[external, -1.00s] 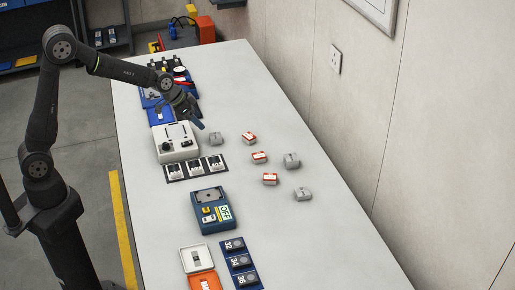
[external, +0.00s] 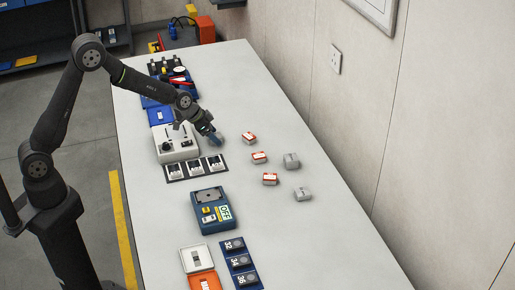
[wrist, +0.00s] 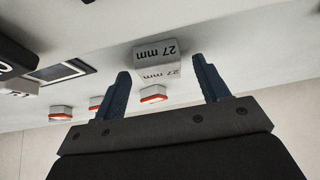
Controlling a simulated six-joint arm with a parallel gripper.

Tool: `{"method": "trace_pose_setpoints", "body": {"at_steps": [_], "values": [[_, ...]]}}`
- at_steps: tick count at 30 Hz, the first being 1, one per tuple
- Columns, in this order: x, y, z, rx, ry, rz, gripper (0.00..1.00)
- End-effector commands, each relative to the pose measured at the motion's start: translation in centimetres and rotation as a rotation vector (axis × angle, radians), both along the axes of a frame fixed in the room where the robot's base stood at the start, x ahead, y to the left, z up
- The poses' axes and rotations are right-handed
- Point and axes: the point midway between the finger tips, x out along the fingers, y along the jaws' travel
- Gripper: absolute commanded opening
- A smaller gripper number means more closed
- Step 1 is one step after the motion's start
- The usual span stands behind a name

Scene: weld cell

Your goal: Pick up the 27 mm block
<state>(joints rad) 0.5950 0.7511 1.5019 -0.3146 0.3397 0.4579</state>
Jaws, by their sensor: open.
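The 27 mm block (wrist: 157,52) is a light grey block with "27 mm" printed on two faces, in the upper middle of the wrist view. My gripper (wrist: 161,68) is open, with its two dark blue fingers pointing at the block. The block appears between the fingertips, with clear gaps on both sides and no contact visible. In the external view, my gripper (external: 215,141) is low over the table at the spot of a grey block, which it largely hides.
Red-and-white blocks (external: 259,157) and two other grey blocks (external: 291,160) lie to the right on the white table (external: 330,240). A white device (external: 176,143) stands close to the left, with a dark three-place strip (external: 196,168) below it. A blue device (external: 212,211) sits nearer.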

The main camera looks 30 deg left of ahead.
Motion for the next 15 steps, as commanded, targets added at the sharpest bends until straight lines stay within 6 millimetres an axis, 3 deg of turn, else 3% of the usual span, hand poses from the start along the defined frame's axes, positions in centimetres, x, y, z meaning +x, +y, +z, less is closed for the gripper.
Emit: {"method": "trace_pose_setpoints", "body": {"at_steps": [6, 12, 15], "values": [[0.03, -0.03, -0.02, 0.0, 0.0, 0.0, 0.68], [0.02, -0.01, -0.01, 0.0, 0.0, -0.001, 0.29], [0.02, -0.01, -0.01, 0.0, 0.0, -0.001, 0.15]]}}
